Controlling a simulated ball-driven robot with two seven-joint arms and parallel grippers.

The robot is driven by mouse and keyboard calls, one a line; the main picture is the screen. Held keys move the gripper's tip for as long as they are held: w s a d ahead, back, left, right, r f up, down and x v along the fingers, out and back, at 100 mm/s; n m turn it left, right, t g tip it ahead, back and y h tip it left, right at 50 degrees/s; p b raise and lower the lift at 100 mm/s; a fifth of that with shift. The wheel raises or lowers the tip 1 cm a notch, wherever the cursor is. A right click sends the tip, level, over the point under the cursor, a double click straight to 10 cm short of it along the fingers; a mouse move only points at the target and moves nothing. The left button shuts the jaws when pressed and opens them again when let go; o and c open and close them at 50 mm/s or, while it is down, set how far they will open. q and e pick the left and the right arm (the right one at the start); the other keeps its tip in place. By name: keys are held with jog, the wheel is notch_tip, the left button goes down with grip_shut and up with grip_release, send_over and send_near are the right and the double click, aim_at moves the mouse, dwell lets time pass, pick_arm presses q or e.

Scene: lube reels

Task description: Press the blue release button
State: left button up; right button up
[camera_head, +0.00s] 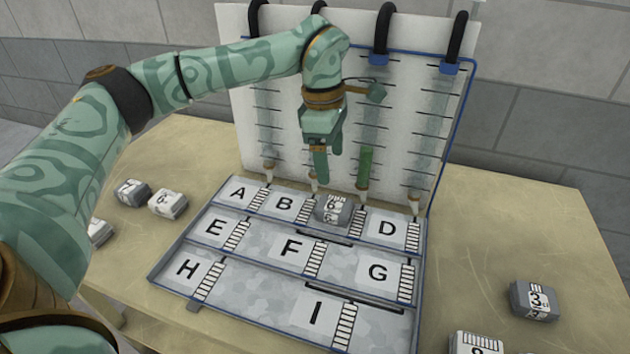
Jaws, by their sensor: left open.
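My left gripper (329,160) comes in from the upper left and hangs with its fingers pointing down in front of the upright white panel (291,112). It is open, with nothing seen between its fingers. Its fingertips are above the grey block (334,210) on the lettered tray. No blue button can be clearly made out. Blue fittings sit at the lower ends of two black hoses, one at the top middle (378,60) and one at the top right (449,69). My arm and gripper hide part of the panel. My right gripper is not in view.
A grey tray (255,302) with lettered slots lies before the panel on a tan table (500,240). A green column (365,168) stands in one panel tube. Numbered blocks lie left (168,204) and right (535,300). The table right of the tray is mostly clear.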

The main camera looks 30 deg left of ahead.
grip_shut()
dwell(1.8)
